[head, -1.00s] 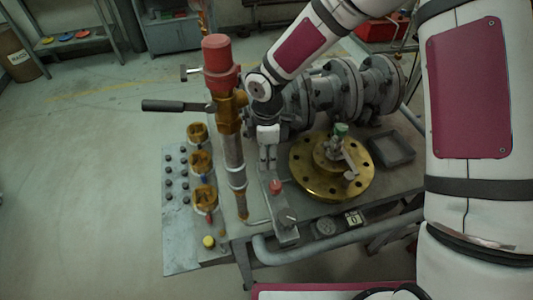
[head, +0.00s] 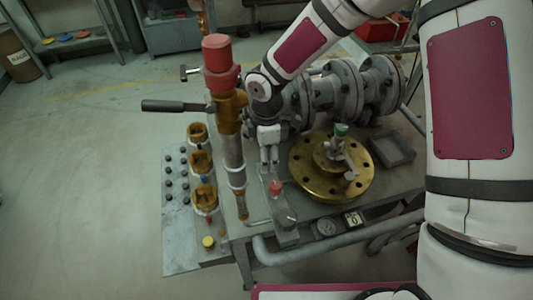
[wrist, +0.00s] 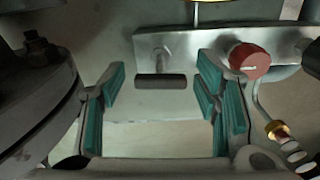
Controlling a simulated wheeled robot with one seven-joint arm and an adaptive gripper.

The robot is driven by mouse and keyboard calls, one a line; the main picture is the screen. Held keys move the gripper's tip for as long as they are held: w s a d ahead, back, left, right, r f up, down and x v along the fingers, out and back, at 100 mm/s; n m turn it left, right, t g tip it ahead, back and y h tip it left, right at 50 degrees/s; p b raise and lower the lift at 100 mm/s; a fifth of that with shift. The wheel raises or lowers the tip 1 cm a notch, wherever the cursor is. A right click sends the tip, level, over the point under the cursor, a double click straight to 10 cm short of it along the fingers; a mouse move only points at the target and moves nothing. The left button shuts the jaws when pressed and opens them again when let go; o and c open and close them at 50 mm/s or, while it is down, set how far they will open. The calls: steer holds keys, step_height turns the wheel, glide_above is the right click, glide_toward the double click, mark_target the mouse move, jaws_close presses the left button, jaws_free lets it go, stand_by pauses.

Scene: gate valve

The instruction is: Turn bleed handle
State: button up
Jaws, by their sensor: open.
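A short dark bar on a metal stem, which looks like the bleed handle (wrist: 160,82), sticks out from a grey metal block (wrist: 205,46) in the wrist view. My gripper (wrist: 163,88) is open, with its teal-padded fingers to the left and right of the bar. A gap shows at each end of the bar, and nothing is held. In the head view my gripper (head: 268,165) points down above the grey block (head: 284,234). I cannot make out the bar clearly there.
A red knob (wrist: 249,60) sits on the block close to my right finger; it shows in the head view too (head: 276,187). A brass flange (head: 310,183) lies to the right. A red-capped upright pipe (head: 221,60) with a black lever (head: 175,106) stands to the left.

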step_height(320, 180, up, 12)
stand_by(0.6)
stand_by(0.4)
steer(key=s+d+r+m+t+h, duration=0.2)
steer(key=s+d+r+m, duration=0.8)
steer(key=d+r, duration=0.4)
steer(key=s+d+r+m+t+y, duration=0.1)
steer(key=s+d+m, duration=0.2)
steer(key=s+m, duration=0.2)
steer(key=s+d+r+m+t+y, duration=0.1)
steer(key=s+d+r+m, duration=0.1)
steer(key=s+m, duration=0.3)
steer(key=s+d, duration=0.1)
steer(key=s, duration=0.1)
steer(key=shift+s+r+t, duration=0.25)
steer(key=shift+s+t, duration=0.1)
steer(key=shift+t, duration=0.05)
